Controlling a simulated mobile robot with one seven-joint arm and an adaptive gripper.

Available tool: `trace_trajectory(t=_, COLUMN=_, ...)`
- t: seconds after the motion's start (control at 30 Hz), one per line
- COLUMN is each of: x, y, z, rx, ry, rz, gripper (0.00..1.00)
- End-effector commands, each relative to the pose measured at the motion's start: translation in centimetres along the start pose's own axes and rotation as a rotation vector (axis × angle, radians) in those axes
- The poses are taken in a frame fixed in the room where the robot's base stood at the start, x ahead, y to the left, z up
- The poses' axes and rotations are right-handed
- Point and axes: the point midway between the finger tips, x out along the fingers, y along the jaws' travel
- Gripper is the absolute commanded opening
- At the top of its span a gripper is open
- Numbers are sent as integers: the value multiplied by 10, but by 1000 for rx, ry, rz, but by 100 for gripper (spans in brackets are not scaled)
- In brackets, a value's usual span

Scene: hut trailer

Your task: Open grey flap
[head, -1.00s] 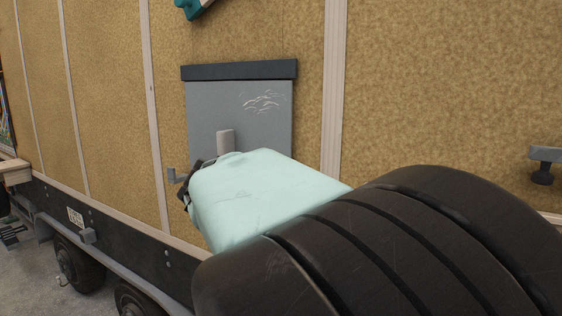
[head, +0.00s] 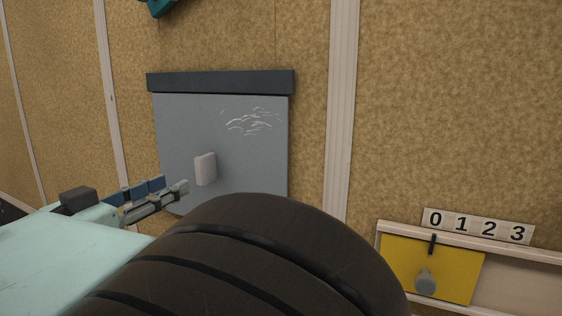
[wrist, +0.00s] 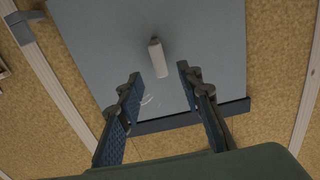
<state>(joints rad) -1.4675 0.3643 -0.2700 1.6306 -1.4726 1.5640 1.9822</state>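The grey flap (head: 235,150) hangs flat against the tan wall under a dark top strip (head: 222,82), in the middle of the head view. White scratch marks show on its upper right. A small pale handle (head: 205,169) sticks out of its lower left part. My gripper (head: 172,192) is left of and below the handle in the head view, apart from it. In the wrist view my gripper (wrist: 160,75) is open and empty, and the handle (wrist: 158,58) lies just beyond and between its fingertips. My arm hides the flap's lower edge in the head view.
A yellow panel (head: 430,268) with a grey knob and a black latch is at the lower right, below number tiles (head: 478,226). A pale vertical batten (head: 342,110) runs right of the flap. A teal object (head: 160,6) is above the flap.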

Motion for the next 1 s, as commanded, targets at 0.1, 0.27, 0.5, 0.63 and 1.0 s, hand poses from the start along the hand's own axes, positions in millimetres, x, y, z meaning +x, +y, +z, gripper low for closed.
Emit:
trace_trajectory(t=0.1, x=18, y=1, z=-1, rx=-1, ry=0, rz=4, gripper=33)
trace_trajectory(t=0.27, x=50, y=2, z=-1, rx=-3, ry=-1, rz=6, gripper=33)
trace_trajectory(t=0.5, x=89, y=2, z=0, rx=-2, ry=-1, rz=5, gripper=33)
trace_trajectory(t=0.63, x=99, y=1, z=1, rx=-2, ry=-2, rz=3, gripper=33)
trace_trajectory(t=1.0, x=103, y=1, z=1, rx=-1, ry=-2, rz=3, gripper=30)
